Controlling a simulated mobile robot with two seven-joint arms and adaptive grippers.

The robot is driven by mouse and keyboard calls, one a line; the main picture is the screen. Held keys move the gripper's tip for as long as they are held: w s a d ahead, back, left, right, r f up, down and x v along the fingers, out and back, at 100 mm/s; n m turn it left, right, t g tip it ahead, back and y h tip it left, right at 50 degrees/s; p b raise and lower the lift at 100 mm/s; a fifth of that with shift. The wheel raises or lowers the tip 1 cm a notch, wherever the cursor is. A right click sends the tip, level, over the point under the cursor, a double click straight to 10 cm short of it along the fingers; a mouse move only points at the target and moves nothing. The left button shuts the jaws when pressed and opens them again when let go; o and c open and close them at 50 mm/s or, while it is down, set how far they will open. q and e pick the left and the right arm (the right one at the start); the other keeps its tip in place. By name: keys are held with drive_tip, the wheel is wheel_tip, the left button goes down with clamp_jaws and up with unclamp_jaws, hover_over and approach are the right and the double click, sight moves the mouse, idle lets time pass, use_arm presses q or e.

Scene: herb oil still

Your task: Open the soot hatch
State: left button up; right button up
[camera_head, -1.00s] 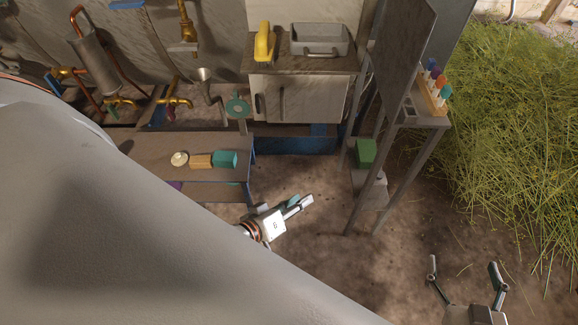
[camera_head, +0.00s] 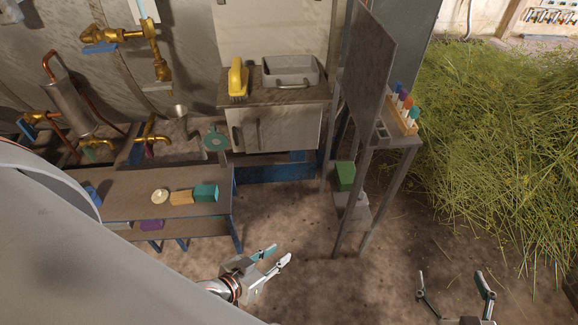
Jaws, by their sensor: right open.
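A pale cabinet (camera_head: 285,128) with a dark vertical handle (camera_head: 258,133) on its front stands against the back wall. Its front looks shut. It may be the soot hatch, but I cannot tell for sure. My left gripper (camera_head: 281,254) is in front of the cabinet, well short of it, above the dirt floor. Its two fingers are apart with nothing between them. My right gripper (camera_head: 451,284) is at the bottom right, wide open and empty, far from the cabinet.
A low table (camera_head: 120,194) holds a round pale piece, a yellow block and a teal block (camera_head: 206,192). On the cabinet are a yellow brush-like item (camera_head: 238,78) and a grey tray (camera_head: 290,71). A metal stand (camera_head: 346,225) rises right of centre. Grass (camera_head: 490,140) lies right. Floor between is clear.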

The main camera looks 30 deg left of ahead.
use_arm(q)
drive_tip(key=s+m, duration=0.2)
drive_tip(key=shift+s+f+m+g, duration=0.3)
drive_tip(key=shift+s+g, duration=0.05)
drive_tip(key=shift+g, duration=0.05)
drive_tip(key=c, duration=0.5)
clamp_jaws()
drive_tip(key=n+t+y+b, duration=0.1)
drive_tip(key=n+t+b, duration=0.75)
drive_tip(key=n, duration=1.25)
approach(251, 137)
drive_tip(key=s+d+r+g+b, duration=0.1)
drive_tip(key=s+d+r+b, duration=0.15)
drive_tip(key=r, duration=0.25)
drive_tip(key=w, duration=0.6)
drive_tip(key=w+d+b, duration=0.1)
drive_tip(key=w, duration=0.2)
drive_tip(key=shift+w, duration=0.1)
use_arm(e)
drive_tip(key=s+f+g, duration=0.1)
drive_tip(key=s+f, duration=0.2)
drive_tip(key=f, duration=0.7)
drive_tip(key=s+f+g, duration=0.1)
drive_tip(key=s+f, duration=0.2)
drive_tip(key=f, duration=0.7)
drive_tip(key=shift+s+f+g, duration=0.2)
drive_tip(key=shift+s+g, duration=0.1)
drive_tip(key=shift+g, duration=0.1)
